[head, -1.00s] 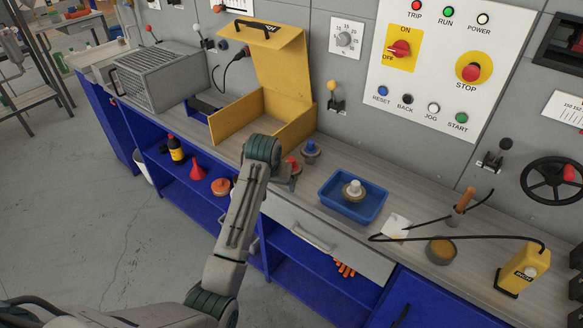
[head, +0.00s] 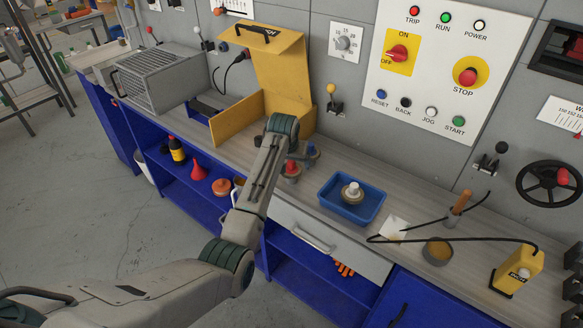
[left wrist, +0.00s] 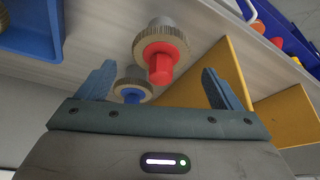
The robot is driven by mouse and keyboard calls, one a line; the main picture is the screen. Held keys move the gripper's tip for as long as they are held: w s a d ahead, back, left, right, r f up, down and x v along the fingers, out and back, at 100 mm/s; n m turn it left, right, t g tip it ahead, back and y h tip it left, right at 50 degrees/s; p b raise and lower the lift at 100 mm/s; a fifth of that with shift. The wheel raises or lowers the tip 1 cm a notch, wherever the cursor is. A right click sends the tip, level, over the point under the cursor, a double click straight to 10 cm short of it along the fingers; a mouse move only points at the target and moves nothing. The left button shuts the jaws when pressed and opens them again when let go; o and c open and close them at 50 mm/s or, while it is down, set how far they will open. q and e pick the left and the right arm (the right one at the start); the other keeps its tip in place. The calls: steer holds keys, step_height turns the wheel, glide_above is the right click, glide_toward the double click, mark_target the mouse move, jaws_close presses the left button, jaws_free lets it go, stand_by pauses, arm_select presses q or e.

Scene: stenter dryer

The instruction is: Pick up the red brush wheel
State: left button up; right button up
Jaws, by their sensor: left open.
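The red brush wheel, with a red hub and a tan bristle ring, stands on the grey worktop (head: 335,160) in front of the open yellow box. In the head view the red brush wheel (head: 291,169) is partly crowded by my arm. In the left wrist view the red brush wheel (left wrist: 161,55) lies ahead, between and beyond the finger tips. My left gripper (left wrist: 157,80) is open and empty; its fingers are mostly hidden behind my arm in the head view. A blue-hubbed brush wheel (left wrist: 132,91) sits close beside the red one. My right gripper is not in view.
A blue tray (head: 335,207) holding a white-hubbed brush wheel (head: 352,191) stands to the right. The yellow box (head: 232,121) is behind and left.

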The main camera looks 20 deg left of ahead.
mark_target(291, 170)
arm_select(q)
steer(key=shift+p+x, duration=0.45)
steer(key=shift+x, duration=1.45)
steer(key=c, duration=1.1)
